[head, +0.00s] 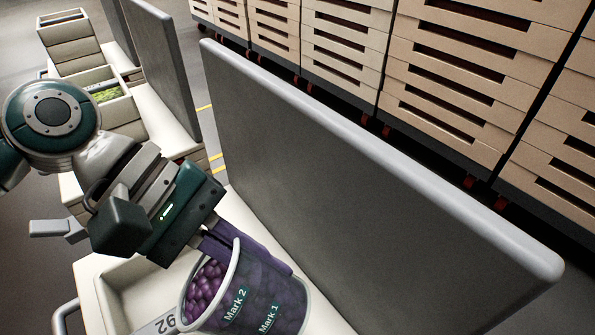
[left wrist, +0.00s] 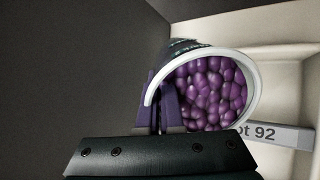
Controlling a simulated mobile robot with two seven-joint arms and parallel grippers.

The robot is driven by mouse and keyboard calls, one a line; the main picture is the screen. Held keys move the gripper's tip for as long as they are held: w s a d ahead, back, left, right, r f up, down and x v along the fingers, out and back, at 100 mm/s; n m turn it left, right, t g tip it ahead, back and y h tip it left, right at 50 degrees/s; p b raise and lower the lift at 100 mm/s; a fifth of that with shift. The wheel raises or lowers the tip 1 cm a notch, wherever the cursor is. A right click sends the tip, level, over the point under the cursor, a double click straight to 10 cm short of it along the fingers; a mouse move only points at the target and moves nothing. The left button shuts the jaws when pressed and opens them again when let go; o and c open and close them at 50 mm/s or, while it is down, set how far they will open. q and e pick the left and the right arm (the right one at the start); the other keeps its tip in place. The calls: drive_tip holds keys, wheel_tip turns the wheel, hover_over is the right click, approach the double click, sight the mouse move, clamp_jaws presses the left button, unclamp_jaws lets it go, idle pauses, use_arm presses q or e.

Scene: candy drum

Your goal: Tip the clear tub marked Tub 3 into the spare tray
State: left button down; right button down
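The clear tub (head: 283,298) is full of purple candies and carries labels reading Mark 2 and Mark 1; no Tub 3 marking shows. It is tilted well over, its white-rimmed mouth turned left; candies are visible inside it. The tub also shows in the left wrist view (left wrist: 249,72), mouth facing the camera. My left gripper (head: 238,245) is shut on the tub's wall near the rim, with its dark purple fingers (left wrist: 167,108). A pale tray (head: 118,276) with a label ending in 92 lies beside and below the mouth. My right gripper is not in view.
A tall grey panel (head: 370,190) stands close behind the tub. Another panel (head: 160,70) and an open box with green contents (head: 105,93) are at the back left. Stacked beige crates (head: 440,80) line the far side.

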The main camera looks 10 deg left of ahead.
sight(214, 268)
use_arm(q)
drive_tip(key=h+b, duration=0.1)
drive_tip(key=b, duration=0.2)
drive_tip(key=a+f+h+b, duration=0.1)
drive_tip(key=h+b, duration=0.1)
drive_tip(key=b, duration=0.2)
drive_tip(key=shift+f, duration=0.1)
drive_tip(key=a+h+b, duration=0.1)
drive_tip(key=h+b, duration=0.1)
drive_tip(key=b, duration=0.1)
drive_tip(key=a+h+b, duration=0.1)
drive_tip(key=h+b, duration=0.1)
drive_tip(key=b, duration=0.1)
drive_tip(key=a+h+b, duration=0.1)
drive_tip(key=h+b, duration=0.1)
drive_tip(key=b, duration=0.1)
drive_tip(key=shift+s+a+f+t+h+b, duration=0.1)
drive_tip(key=shift+s+f+t+h+b, duration=0.05)
drive_tip(key=shift+f+t+h+b, duration=0.2)
drive_tip(key=shift+a+r+h+b, duration=0.45)
drive_tip(key=shift+h+b, duration=0.15)
drive_tip(key=shift+h, duration=0.15)
drive_tip(key=shift+a+r+h, duration=0.2)
drive_tip(key=shift+r+h, duration=0.1)
